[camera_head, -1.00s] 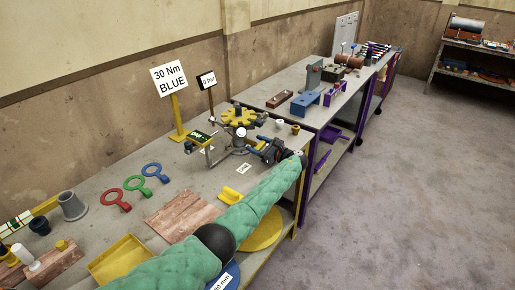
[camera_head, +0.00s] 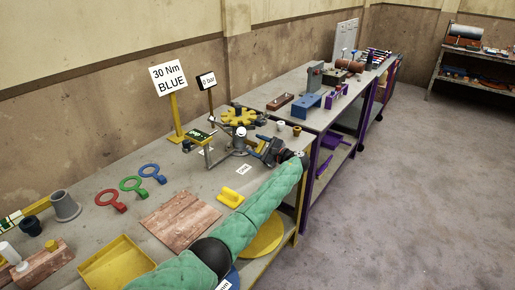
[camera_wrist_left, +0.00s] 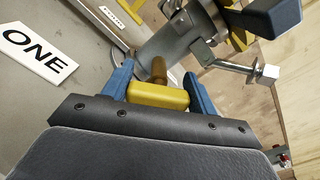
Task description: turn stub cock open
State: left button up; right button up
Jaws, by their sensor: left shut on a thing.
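The stub cock shows in the left wrist view as a grey metal pipe body (camera_wrist_left: 165,52) with a short brass-coloured stem and a yellow handle (camera_wrist_left: 158,96). My left gripper (camera_wrist_left: 159,84) is shut on that yellow handle, with one blue finger on each side of it. In the head view my left gripper (camera_head: 264,150) is at the grey pipe stand (camera_head: 239,142), beneath the yellow handwheel (camera_head: 239,116). My wrist partly hides the cock there. My right gripper is not in view.
A sign reading 30 Nm BLUE (camera_head: 169,77) and a 0 bar display (camera_head: 207,80) stand behind. Red, green and blue ring tools (camera_head: 132,184) lie left of a brick-patterned plate (camera_head: 180,220). A yellow tray (camera_head: 117,264) is in front. The floor at right is clear.

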aim_at(262, 148)
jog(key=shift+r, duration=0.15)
pick_arm(q)
jog(key=o, duration=1)
jog(key=shift+d, duration=0.1)
jog(key=shift+s+d+f, duration=0.1)
jog(key=shift+s+d, duration=0.05)
jog(key=shift+d, duration=0.05)
jog(key=b+v, duration=0.1)
jog(key=v, duration=0.4)
jog(key=shift+s+d+b, duration=0.2)
jog(key=shift+d+b, duration=0.05)
jog(key=shift+b, duration=0.15)
jog(key=shift+v, duration=0.8)
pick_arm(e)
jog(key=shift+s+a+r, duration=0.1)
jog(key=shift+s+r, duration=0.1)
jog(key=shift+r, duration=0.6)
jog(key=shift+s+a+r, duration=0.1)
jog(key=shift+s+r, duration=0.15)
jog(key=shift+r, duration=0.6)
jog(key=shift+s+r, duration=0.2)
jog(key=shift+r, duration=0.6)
pick_arm(q)
jog(key=shift+c, duration=0.2)
